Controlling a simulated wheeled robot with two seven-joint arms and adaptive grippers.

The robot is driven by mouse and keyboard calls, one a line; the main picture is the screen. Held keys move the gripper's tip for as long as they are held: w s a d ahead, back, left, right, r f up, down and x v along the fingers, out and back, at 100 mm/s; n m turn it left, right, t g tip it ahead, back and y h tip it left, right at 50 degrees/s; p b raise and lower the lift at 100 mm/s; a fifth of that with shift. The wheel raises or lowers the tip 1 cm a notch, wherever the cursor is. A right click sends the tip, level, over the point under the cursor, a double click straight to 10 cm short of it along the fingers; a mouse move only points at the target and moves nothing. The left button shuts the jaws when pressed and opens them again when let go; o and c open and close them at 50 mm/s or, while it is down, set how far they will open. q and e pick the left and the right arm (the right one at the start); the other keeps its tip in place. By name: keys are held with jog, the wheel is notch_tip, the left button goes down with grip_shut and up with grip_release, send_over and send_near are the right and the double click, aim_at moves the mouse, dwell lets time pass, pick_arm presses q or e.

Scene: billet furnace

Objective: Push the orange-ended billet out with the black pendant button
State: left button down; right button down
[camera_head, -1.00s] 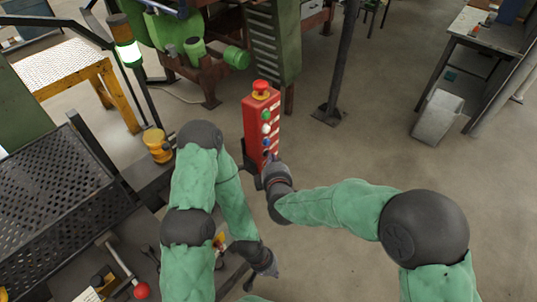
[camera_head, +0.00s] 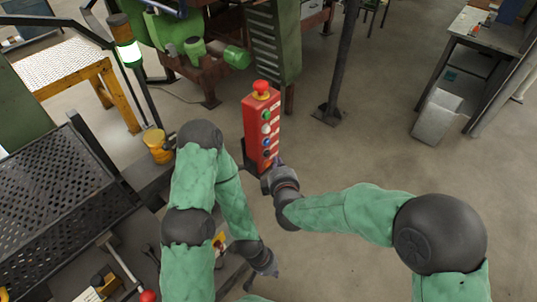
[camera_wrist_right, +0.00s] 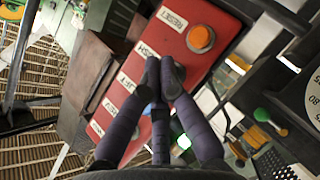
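The red pendant box (camera_head: 261,130) stands upright in the head view, with a red mushroom knob on top and a column of coloured buttons. My right gripper (camera_head: 270,178) is at its lower end. In the right wrist view the dark fingers of that gripper (camera_wrist_right: 162,72) are drawn together, tips over the pendant face (camera_wrist_right: 125,98) beside the label ending "SH". They cover the button there; I cannot tell whether they touch it. An orange button (camera_wrist_right: 201,38) labelled RESET is beyond the tips. My left gripper (camera_head: 268,268) hangs low, its fingers unclear. No orange-ended billet is visible.
A dark perforated table (camera_head: 55,195) fills the left.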

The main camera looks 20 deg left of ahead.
jog(key=shift+s+d, duration=0.25)
jog(key=shift+d, duration=0.45)
jog(key=shift+s+d, duration=0.25)
jog(key=shift+d, duration=0.45)
jog(key=shift+s+d, duration=0.25)
jog(key=shift+d, duration=0.45)
dwell(1.2)
jog(key=s+d+f+m+g+h+b, duration=0.1)
jog(key=s+d+f+m+g+h, duration=0.15)
jog(key=d+f+m, duration=0.6)
jog(key=s+d+f+m+g+h+b, duration=0.15)
jog(key=d+f+g, duration=0.35)
jog(key=f, duration=0.8)
jog(key=s+d+f+m+g, duration=0.2)
jog(key=s+d+f+m, duration=0.2)
jog(key=s+f+m, duration=0.2)
jog(key=s+d+f+m+g+y, duration=0.1)
jog(key=s+d+f+m, duration=0.4)
jog(key=s, duration=0.6)
notch_tip(320, 180, down, 2)
jog(key=shift+d+m+g, duration=0.2)
jog(key=shift+m+g, duration=0.3)
jog(key=shift+g, duration=0.35)
